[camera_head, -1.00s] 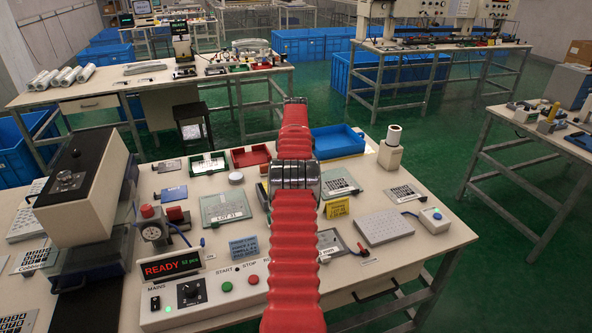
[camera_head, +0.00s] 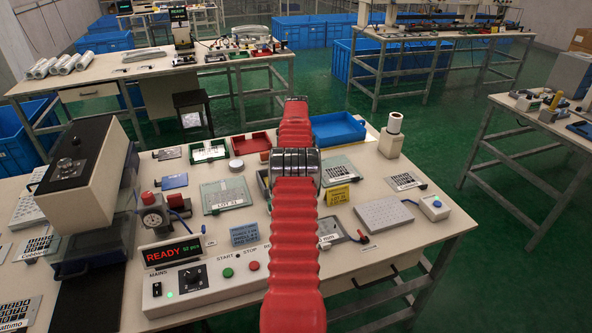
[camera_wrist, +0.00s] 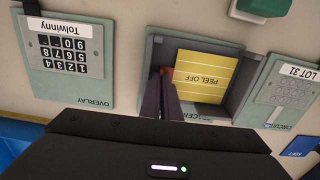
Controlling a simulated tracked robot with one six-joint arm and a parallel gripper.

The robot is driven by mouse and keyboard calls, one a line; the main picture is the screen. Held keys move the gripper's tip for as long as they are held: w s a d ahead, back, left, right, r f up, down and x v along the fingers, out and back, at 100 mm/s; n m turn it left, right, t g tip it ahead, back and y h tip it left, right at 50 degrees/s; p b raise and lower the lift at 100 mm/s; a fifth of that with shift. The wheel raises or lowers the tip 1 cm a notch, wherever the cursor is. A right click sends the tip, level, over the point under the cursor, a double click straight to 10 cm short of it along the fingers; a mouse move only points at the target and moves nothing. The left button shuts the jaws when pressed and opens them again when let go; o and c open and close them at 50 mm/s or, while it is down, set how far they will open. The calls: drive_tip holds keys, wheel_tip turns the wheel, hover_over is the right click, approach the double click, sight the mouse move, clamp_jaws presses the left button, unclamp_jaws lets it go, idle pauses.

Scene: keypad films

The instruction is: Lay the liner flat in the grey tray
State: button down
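The yellow liner (camera_wrist: 208,77), marked PEEL OFF, lies inside the grey tray (camera_wrist: 248,86) in the wrist view. It looks flat there, towards the tray's right part, though its left edge is close to my fingers. My gripper (camera_wrist: 166,82) reaches over the tray's near wall, with its two dark fingers close together beside the liner's left edge. A small orange-red patch shows at the fingertips. I cannot tell whether they grip anything. In the head view my red arm hides my gripper and most of the tray; only a sliver by the arm shows.
The OVERLAY panel (camera_wrist: 67,60) with a keypad lies left of the tray in the wrist view, and the LOT 31 circuit panel (camera_wrist: 290,88) lies right. In the head view, a blue bin (camera_head: 337,129), a red tray (camera_head: 251,144) and a white roll on a stand (camera_head: 392,138) stand behind.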

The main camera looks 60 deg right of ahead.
drive_tip(key=shift+f, duration=0.3)
idle(0.5)
drive_tip(key=c, duration=2.5)
unclamp_jaws()
drive_tip(key=o, duration=0.6)
drive_tip(key=shift+c, duration=0.2)
wheel_tip(320, 180, up, 12)
